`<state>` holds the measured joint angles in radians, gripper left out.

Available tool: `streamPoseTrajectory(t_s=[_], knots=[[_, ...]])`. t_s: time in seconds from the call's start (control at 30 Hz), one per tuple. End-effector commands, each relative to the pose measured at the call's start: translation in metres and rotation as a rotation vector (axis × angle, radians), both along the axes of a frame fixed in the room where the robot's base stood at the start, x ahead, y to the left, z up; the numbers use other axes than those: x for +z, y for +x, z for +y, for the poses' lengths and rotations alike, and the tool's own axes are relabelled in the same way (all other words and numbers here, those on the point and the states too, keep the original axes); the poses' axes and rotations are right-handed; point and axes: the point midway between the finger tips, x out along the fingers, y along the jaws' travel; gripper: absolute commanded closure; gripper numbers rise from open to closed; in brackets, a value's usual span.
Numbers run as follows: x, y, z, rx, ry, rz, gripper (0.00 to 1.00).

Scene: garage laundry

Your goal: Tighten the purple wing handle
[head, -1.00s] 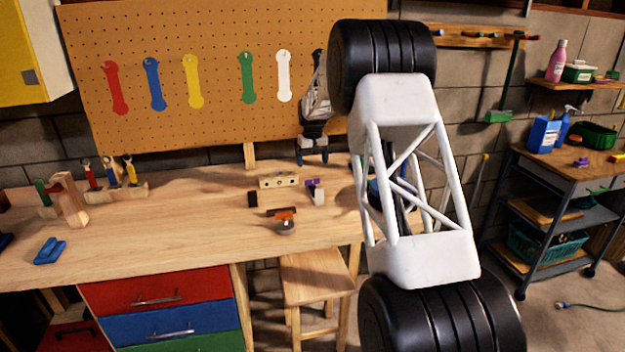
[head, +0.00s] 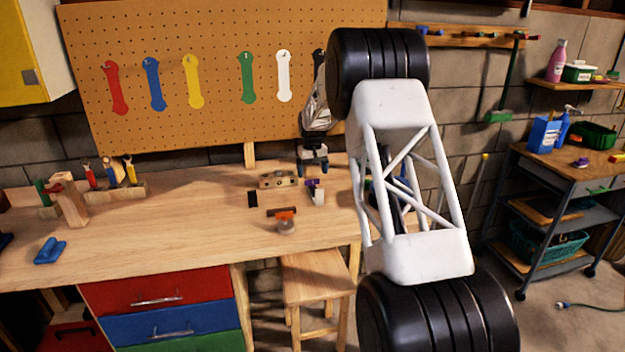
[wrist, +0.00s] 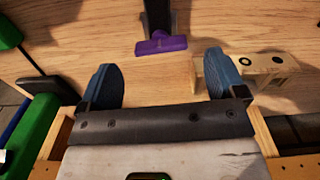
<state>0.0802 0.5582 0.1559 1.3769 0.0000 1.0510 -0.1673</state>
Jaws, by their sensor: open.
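The purple wing handle (head: 312,183) sits on a small pale block at the back of the wooden bench. In the wrist view the purple wing handle (wrist: 162,44) is a flat T-shaped piece on a dark stem, lying ahead of the fingertips and between their lines. My gripper (head: 313,168) is just behind and above it in the head view. In the wrist view my gripper (wrist: 163,80) shows two blue fingers wide apart, with nothing between them. The handle is apart from both fingers.
A wooden block with holes (head: 278,180) stands left of the handle, close to one finger in the wrist view (wrist: 255,70). An orange-topped piece (head: 285,215) is nearer the bench front.

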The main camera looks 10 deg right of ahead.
Motion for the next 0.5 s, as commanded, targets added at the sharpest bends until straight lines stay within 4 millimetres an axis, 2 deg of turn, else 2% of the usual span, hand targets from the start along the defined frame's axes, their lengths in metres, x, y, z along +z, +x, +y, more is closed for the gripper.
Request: streamPoseTrajectory(t_s=[0.2,0.5], knots=[[-0.024,0.000,0.000,0.000,0.000,0.000,0.11],[-0.036,0.000,0.000,0.000,0.000,-0.001,0.11]])
